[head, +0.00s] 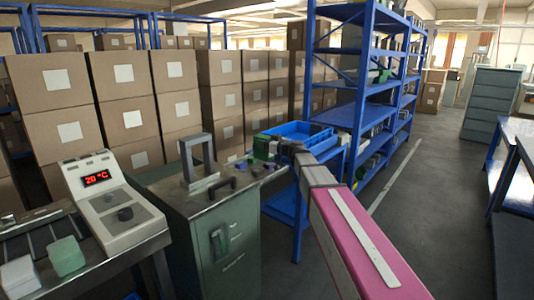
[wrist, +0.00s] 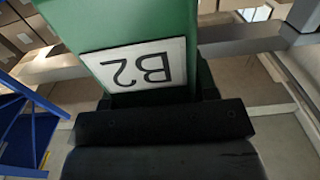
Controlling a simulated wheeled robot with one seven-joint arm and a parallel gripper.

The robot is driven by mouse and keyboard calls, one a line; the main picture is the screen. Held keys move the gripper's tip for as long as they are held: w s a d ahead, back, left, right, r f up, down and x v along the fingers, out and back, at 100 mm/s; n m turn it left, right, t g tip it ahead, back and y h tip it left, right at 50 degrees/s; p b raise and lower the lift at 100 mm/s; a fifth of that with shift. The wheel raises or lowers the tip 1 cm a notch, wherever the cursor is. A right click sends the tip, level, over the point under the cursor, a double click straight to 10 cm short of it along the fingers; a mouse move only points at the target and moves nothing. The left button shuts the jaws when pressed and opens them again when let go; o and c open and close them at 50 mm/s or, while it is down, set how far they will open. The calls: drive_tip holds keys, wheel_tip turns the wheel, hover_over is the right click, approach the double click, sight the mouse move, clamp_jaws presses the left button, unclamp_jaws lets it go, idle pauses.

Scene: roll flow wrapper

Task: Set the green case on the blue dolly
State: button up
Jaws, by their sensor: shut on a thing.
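The green case (wrist: 110,30) fills the top of the wrist view and carries a white label reading B2, upside down. My gripper (wrist: 155,102) is shut on it. In the head view the green case (head: 262,147) is small at the far end of my arm, near the grey-green cabinet and a blue tray; my gripper (head: 275,150) is partly hidden there. No thing is clearly a blue dolly; a blue-framed stand (head: 297,225) with a low blue shelf stands behind my arm, and blue framing (wrist: 30,135) shows at the left of the wrist view.
The blue tray (head: 300,130) sits near my gripper. A grey-green cabinet (head: 215,225) with small parts on top is left of my arm. A control box (head: 115,205) reads 20 °C. Blue shelving (head: 360,90) stands behind. Floor on the right is open.

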drive_tip(key=shift+w+d+f, duration=0.25)
drive_tip(key=shift+d+f, duration=0.1)
drive_tip(key=shift+d, duration=0.05)
drive_tip(key=shift+f, duration=1.9)
drive_tip(key=shift+f, duration=0.15)
drive_tip(key=o, duration=1)
